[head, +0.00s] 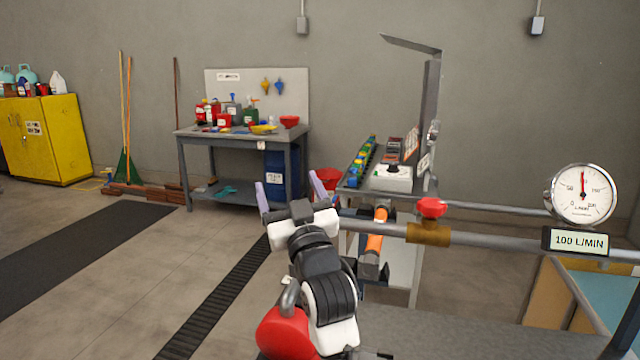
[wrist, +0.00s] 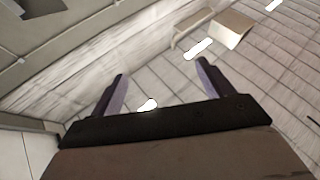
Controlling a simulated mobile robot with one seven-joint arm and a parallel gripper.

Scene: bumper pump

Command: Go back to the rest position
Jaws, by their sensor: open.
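My gripper (head: 289,193) is in the middle of the head view, raised at the end of my arm. Its two purple fingers stand apart with nothing between them. In the wrist view, my gripper (wrist: 160,92) is also open and empty, and a tiled surface shows beyond it. It touches nothing that I can see. A horizontal grey pipe (head: 480,239) with a red-handled brass valve (head: 430,225) runs just right of it.
A round gauge (head: 582,194) above a "100 L/MIN" display (head: 579,241) is at the right. A cart (head: 383,183) with coloured parts stands behind the pipe. A workbench (head: 240,132) and yellow cabinet (head: 44,140) stand further back. The floor at left is largely clear.

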